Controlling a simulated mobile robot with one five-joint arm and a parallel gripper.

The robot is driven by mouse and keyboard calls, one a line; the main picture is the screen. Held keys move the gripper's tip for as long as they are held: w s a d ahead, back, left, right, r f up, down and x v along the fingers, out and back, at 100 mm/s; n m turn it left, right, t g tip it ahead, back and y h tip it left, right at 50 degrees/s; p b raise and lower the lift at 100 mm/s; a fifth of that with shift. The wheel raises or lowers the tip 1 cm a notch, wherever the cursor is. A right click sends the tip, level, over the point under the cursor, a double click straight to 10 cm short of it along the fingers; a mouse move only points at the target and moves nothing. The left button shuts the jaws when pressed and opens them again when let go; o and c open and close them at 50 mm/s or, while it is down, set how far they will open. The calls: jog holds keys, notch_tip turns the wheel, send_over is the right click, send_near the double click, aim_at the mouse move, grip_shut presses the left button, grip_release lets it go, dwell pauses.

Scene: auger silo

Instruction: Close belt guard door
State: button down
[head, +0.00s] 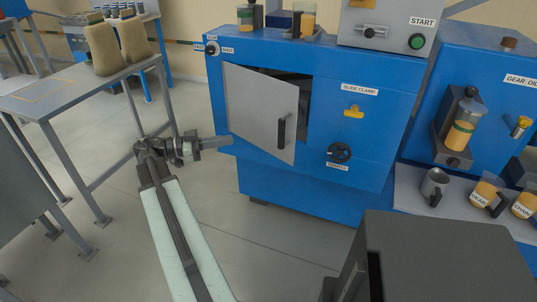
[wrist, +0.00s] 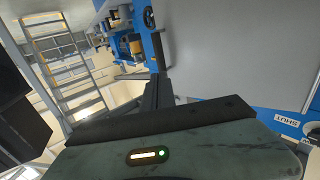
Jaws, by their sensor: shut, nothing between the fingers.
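The belt guard door (head: 258,108) is a grey panel on the front of the blue machine (head: 345,110). It stands partly open, its left edge at the machine and its right edge swung out, with a dark gap behind it. A dark upright handle (head: 283,131) is near its free edge. My gripper (head: 222,142) is shut and empty, just left of the door's lower left corner; I cannot tell whether it touches. In the wrist view the grey door (wrist: 235,50) fills the upper right, beside my fingers (wrist: 157,92).
A yellow slide clamp (head: 353,111) and a black knob (head: 340,152) are right of the door. A grey table (head: 70,92) with sacks stands at left. A dark grey box (head: 440,250) stands front right. The floor (head: 260,230) before the machine is clear.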

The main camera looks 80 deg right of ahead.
jog(key=x, duration=1.4)
jog(key=shift+s+r+m, duration=0.3)
